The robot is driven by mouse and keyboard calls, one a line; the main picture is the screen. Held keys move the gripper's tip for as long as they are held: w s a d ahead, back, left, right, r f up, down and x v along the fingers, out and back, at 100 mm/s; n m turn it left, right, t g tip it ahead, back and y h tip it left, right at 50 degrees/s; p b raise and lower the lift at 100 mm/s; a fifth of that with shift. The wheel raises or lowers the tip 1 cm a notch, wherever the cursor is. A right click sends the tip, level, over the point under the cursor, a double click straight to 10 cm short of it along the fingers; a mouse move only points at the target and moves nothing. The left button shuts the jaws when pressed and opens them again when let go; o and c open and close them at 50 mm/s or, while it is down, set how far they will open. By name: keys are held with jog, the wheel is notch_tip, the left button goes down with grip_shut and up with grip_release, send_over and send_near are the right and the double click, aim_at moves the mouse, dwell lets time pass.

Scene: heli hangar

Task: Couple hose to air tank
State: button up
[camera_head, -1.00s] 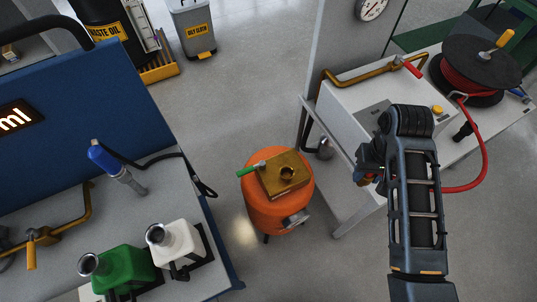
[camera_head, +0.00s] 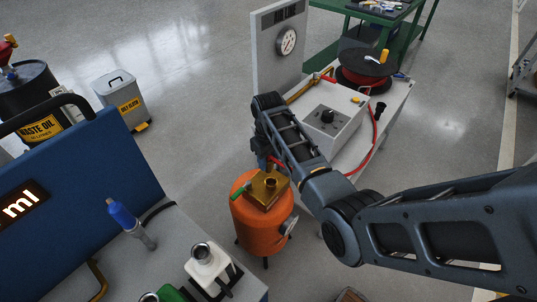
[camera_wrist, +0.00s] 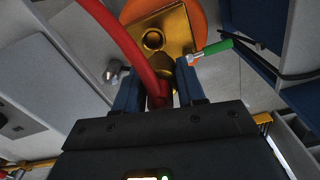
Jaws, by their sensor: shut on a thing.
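The orange air tank (camera_head: 262,222) stands on the floor, with a gold plate (camera_head: 258,195) on top. The plate carries a round ringed port (camera_head: 270,184) and a green-handled valve (camera_head: 238,192) at its left. In the wrist view the port (camera_wrist: 152,40) is just beyond my fingertips. My gripper (camera_wrist: 158,76) is shut on the red hose (camera_wrist: 122,40), whose end lies between the two fingers with a brass-coloured piece showing beyond them. In the head view my gripper (camera_head: 264,160) is close above the plate. Whether the hose end touches the port cannot be told.
A white box (camera_head: 330,125) and a hose reel (camera_head: 368,70) stand on the bench to the right. A blue-backed bench (camera_head: 75,165) with a white jug (camera_head: 208,265) is at the left. Open floor lies behind the tank.

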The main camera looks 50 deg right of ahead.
jog(key=shift+d+f, duration=0.15)
jog(key=shift+d, duration=0.4)
jog(key=shift+f+b, duration=0.55)
jog(key=shift+b, duration=0.1)
notch_tip(320, 180, down, 4)
jog(key=b, duration=0.4)
jog(key=shift+d+f, duration=0.15)
jog(key=shift+f, duration=0.05)
jog(key=shift+s+p, duration=0.15)
jog(key=shift+p, duration=0.2)
jog(key=shift+f+b, duration=0.95)
jog(key=shift+f, duration=0.4)
jog(key=shift+f, duration=0.35)
jog(key=shift+f+b, duration=0.2)
jog(key=shift+b, duration=0.15)
